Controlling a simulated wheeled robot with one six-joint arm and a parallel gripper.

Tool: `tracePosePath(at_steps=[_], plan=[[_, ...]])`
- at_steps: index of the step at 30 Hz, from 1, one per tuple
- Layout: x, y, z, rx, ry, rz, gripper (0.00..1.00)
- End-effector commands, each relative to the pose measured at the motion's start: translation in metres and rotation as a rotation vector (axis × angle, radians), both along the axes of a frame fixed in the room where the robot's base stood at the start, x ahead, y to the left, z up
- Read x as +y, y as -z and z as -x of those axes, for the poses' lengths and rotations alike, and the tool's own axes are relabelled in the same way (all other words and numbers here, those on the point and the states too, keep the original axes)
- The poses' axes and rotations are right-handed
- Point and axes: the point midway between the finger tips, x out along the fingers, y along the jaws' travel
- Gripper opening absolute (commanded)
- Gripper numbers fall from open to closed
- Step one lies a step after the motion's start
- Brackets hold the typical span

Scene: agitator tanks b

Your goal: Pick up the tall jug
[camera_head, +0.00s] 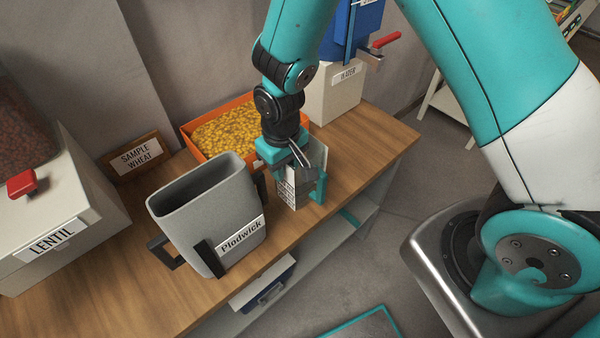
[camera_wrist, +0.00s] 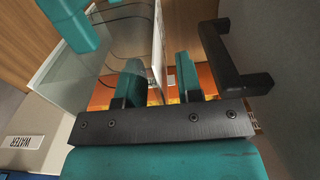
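A clear, see-through jug with dark markings and a teal handle (camera_head: 318,188) stands on the wooden counter. In the wrist view the clear jug (camera_wrist: 95,80) fills the upper left, its teal handle at the top left. My gripper (camera_head: 289,160) is above it, pointing down. In the wrist view the two teal fingers of my gripper (camera_wrist: 160,78) are apart, with the jug's thin wall between them. One finger shows through the clear wall. I see a gap at the wall, so the gripper looks open. The jug's base is partly hidden.
A large grey container labelled Plodwick (camera_head: 207,200), with black handles, stands close left of the clear jug. An orange tray (camera_head: 190,142) of yellow grains lies behind. The water dispenser (camera_head: 335,95) is behind right, the lentil dispenser (camera_head: 70,215) left. Counter right of the jug is free.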

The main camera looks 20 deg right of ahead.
Motion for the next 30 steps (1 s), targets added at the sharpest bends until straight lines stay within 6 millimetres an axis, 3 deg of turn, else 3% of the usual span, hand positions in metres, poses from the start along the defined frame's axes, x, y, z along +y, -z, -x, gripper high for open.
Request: tracePosePath(at_steps=[3,7,23,26,30], plan=[[0.0,0.0,0.0,0.0,0.0,0.0,0.31],[0.0,0.0,0.0,0.0,0.0,0.0,0.01],[0.0,-0.007,-0.001,-0.001,0.0,0.0,0.0],[0.0,-0.017,-0.001,-0.004,0.0,-0.001,0.0],[0.001,-0.047,-0.002,-0.007,0.0,-0.003,0.0]])
